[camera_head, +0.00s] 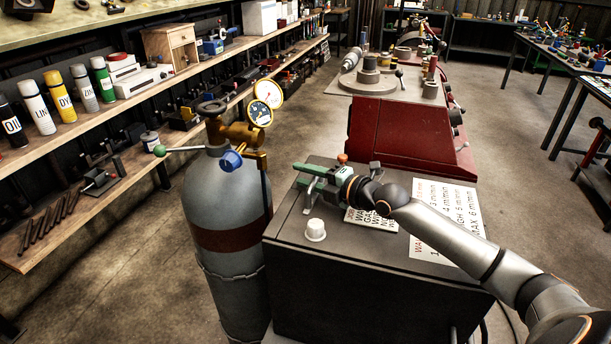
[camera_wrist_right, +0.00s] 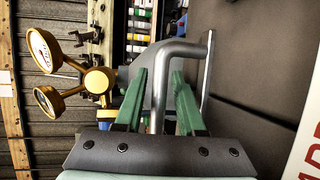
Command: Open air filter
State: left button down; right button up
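A dark grey box cabinet (camera_head: 350,255) stands in the middle of the head view. A bent metal bar handle (camera_wrist_right: 158,105) shows in the wrist view, at the box's dark surface. My right gripper (camera_head: 304,178) is low over the box's top left part, its green fingers pointing left. In the wrist view my right gripper (camera_wrist_right: 161,88) has one finger on each side of the handle bar, with narrow gaps visible. The fingers look open around it. No part is labelled as the air filter. My left gripper is not in view.
A grey gas cylinder (camera_head: 228,205) with yellow gauges (camera_head: 264,102) stands close left of the box. A white knob (camera_head: 316,230) and a printed sheet (camera_head: 445,215) are on the box top. A red machine (camera_head: 400,135) stands behind; shelves line the left.

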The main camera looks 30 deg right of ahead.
grip_shut()
dwell(1.1)
